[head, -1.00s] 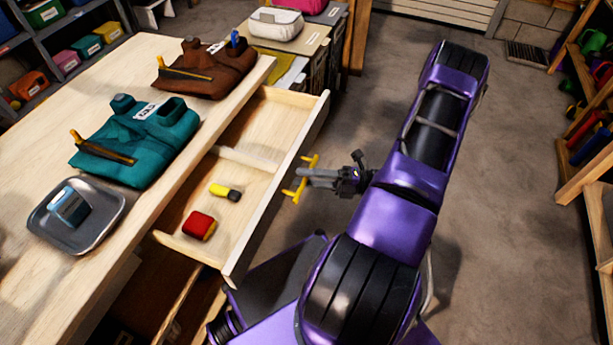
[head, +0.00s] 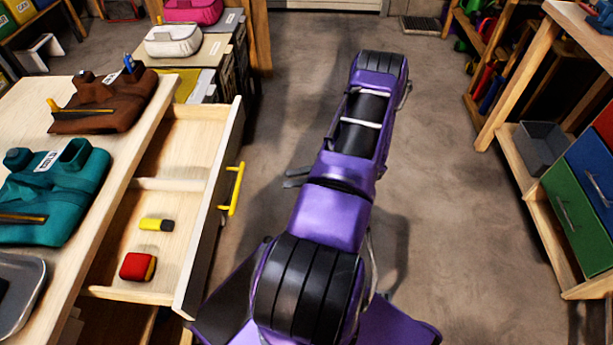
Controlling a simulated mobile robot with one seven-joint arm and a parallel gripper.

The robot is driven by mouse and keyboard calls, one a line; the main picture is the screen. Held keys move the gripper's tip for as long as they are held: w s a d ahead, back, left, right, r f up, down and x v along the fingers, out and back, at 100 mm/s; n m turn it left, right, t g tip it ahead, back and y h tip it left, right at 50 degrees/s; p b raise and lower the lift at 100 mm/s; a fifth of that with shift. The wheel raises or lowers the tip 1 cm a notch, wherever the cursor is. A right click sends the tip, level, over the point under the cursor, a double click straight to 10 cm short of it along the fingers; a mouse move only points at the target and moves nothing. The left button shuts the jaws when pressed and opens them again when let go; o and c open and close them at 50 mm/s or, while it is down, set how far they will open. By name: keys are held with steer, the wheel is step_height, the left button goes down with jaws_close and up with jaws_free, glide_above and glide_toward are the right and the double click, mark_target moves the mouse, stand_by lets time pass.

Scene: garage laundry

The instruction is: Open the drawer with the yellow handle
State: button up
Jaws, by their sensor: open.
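The drawer (head: 209,215) with the yellow handle (head: 232,189) is pulled well out from under the wooden workbench. Its inside is in view, with a divider across it. A red and yellow block (head: 138,267) and a small yellow and black item (head: 156,224) lie in the near compartment. The far compartment looks empty. My gripper (head: 293,179) is mostly hidden behind my purple arm; only a grey part shows at the arm's left side. It is open, to the right of the handle and apart from it.
A teal garment (head: 60,185), a brown garment (head: 110,98) and a grey tray (head: 18,290) are on the workbench (head: 92,240). Bins with a white bag (head: 172,40) stand behind. Wooden shelving with green (head: 575,222) and blue drawers is at the right. Floor between is clear.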

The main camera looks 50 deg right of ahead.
steer(key=shift+v, duration=1.6)
